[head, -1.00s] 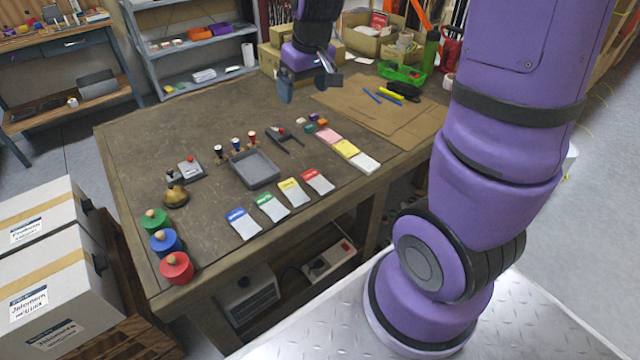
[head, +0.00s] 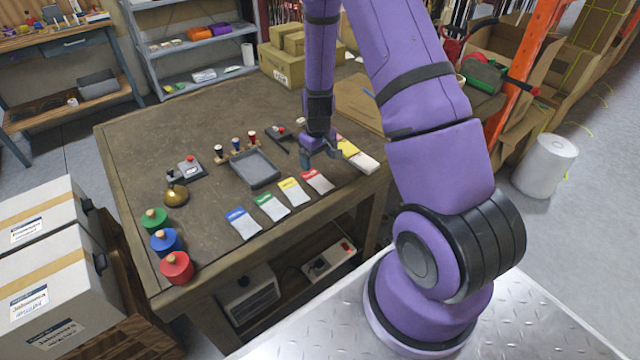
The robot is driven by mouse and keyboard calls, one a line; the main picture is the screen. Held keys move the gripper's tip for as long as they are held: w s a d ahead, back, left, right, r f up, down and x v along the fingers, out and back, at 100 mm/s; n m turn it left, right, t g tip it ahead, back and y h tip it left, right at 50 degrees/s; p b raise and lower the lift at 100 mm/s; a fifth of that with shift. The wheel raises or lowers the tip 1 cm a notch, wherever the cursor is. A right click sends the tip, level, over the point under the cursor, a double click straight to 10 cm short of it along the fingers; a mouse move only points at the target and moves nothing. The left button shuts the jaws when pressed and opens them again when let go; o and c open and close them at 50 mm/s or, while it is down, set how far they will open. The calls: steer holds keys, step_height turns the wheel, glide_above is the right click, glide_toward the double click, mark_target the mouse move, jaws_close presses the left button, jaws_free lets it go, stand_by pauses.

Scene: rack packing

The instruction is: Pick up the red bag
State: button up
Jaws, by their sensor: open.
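The red bag (head: 319,182) is a small flat white packet with a red header. It lies on the brown table at the right end of a row of similar bags: blue (head: 243,224), green (head: 271,207) and yellow (head: 294,192). My gripper (head: 320,163) points down above the table, just behind the red bag as seen in the head view. It is open and holds nothing. Its height above the bag is hard to tell. The red bag is almost fully in sight.
A grey tray (head: 254,169) sits left of my gripper, with several stamps (head: 236,145) behind it. Red, blue and green round containers (head: 176,267) stand at the table's left front corner.

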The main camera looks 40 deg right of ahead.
glide_above(320, 181)
steer(key=f, duration=0.4)
steer(key=shift+s+a+f, duration=0.1)
steer(key=shift+a+f, duration=0.2)
steer(key=shift+d+f, duration=0.15)
steer(key=shift+f, duration=1.15)
steer(key=shift+d+f, duration=0.15)
steer(key=shift+f, duration=1.15)
steer(key=c, duration=1)
steer(key=shift+r, duration=0.2)
